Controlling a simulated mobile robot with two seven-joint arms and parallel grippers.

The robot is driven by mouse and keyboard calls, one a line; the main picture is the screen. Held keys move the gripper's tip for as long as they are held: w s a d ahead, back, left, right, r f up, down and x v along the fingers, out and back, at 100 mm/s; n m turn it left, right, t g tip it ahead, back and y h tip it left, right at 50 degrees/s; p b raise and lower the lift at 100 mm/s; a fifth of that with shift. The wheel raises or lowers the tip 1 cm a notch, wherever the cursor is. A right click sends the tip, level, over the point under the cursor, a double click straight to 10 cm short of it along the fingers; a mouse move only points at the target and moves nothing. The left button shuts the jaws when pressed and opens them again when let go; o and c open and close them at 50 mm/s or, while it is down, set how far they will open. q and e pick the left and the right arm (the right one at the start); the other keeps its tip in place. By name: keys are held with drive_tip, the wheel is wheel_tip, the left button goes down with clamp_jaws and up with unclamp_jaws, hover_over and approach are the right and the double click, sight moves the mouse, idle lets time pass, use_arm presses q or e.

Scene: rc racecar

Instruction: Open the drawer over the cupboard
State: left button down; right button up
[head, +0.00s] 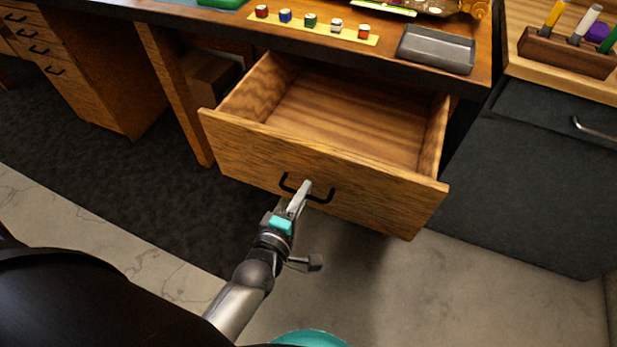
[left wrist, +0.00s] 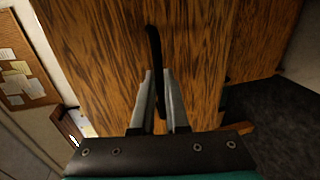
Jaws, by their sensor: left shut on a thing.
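A wooden drawer (head: 325,170) under the desk top is pulled well out, and its inside looks empty. Its front carries a black bar handle (head: 320,199). My left gripper (head: 303,190) is at the handle, shut on it near its middle. In the left wrist view the two fingers (left wrist: 160,88) of my left gripper stand on either side of the black handle (left wrist: 154,48), close to the wooden drawer front (left wrist: 95,60). My right gripper is not in view.
On the wooden desk top (head: 170,12) above the drawer are a grey tray (head: 436,48) and a yellow strip with several small coloured pieces. A dark cabinet (head: 545,170) stands at the right. The floor before the drawer is clear.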

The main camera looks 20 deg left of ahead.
use_arm(q)
drive_tip(key=shift+s, duration=0.55)
drive_tip(key=c, duration=1.2)
unclamp_jaws()
